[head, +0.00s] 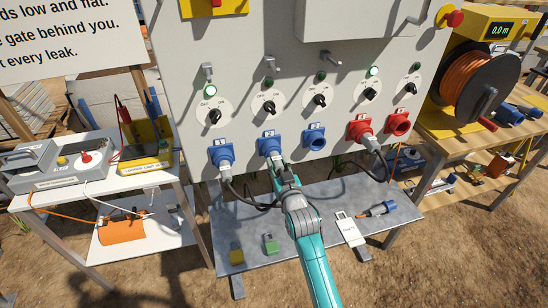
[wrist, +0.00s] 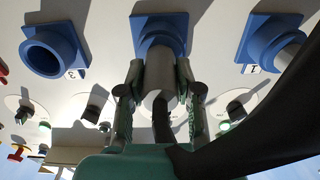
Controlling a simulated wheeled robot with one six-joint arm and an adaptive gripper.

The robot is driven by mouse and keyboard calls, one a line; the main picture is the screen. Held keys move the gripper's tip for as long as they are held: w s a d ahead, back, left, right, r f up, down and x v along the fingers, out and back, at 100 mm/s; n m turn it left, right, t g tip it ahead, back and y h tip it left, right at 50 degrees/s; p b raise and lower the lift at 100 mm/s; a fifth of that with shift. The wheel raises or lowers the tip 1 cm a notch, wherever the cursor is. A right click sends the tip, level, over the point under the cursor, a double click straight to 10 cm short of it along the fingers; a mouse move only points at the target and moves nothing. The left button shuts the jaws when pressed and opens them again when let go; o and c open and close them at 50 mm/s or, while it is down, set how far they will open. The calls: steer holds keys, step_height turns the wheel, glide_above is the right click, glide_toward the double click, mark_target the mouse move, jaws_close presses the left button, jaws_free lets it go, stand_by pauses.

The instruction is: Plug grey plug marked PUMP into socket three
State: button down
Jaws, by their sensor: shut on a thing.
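My gripper (head: 279,168) is shut on a grey plug (wrist: 158,72) at the blue socket marked 2 (head: 270,143). In the wrist view the plug's front end meets socket two (wrist: 160,28); how deep it sits cannot be told. Its dark cable runs back between the fingers. No PUMP marking is readable on it. Blue socket three (head: 315,137) is empty, just right of socket two; in the wrist view it is at left (wrist: 52,46). Another plug with a blue end (head: 383,208) lies on the metal shelf beside a white tag (head: 349,229) whose writing is unclear.
Socket one (head: 221,153) and the left red socket (head: 360,128) hold plugs; the right red socket (head: 398,122) is empty. Green lamps glow above the first and fourth switches. Yellow (head: 236,254) and green (head: 270,243) padlock-like pieces lie on the shelf (head: 325,215). Cables hang below the panel.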

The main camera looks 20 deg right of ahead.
steer(key=shift+s, duration=0.75)
steer(key=shift+s, duration=2.75)
steer(key=c, duration=1.3)
jaws_free()
jaws_close()
